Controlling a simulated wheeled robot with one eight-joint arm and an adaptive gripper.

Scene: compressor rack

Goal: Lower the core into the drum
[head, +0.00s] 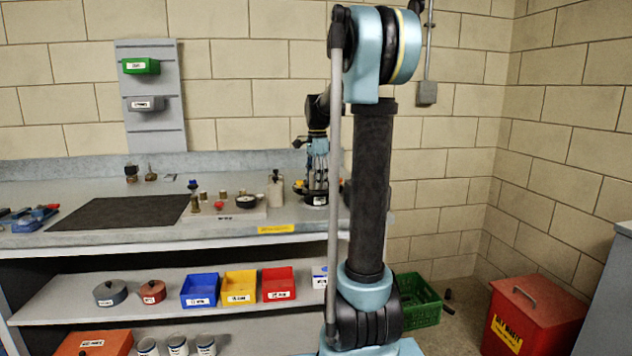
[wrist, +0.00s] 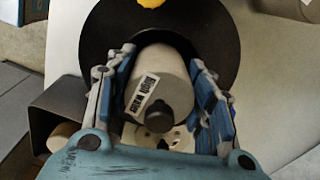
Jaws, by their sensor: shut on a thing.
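My gripper (wrist: 163,95) is shut on the core (wrist: 168,72), a pale grey cylinder with a white label and a dark round knob at its near end. One blue-padded finger lies along each side of it. A wide black round rim, which looks like the drum (wrist: 222,30), shows beyond and around the core. How deep the core sits in it is hidden. In the head view my gripper (head: 318,165) is over the black, labelled drum (head: 316,199) on the bench. The core cannot be made out there behind the fingers.
A pale canister with a dark top (head: 276,190) stands close left of the drum. A board with small fittings (head: 228,214) lies further left, then a dark mat (head: 125,212). In the wrist view a dark open box (wrist: 65,108) is at left and a yellow part (wrist: 152,3) at top.

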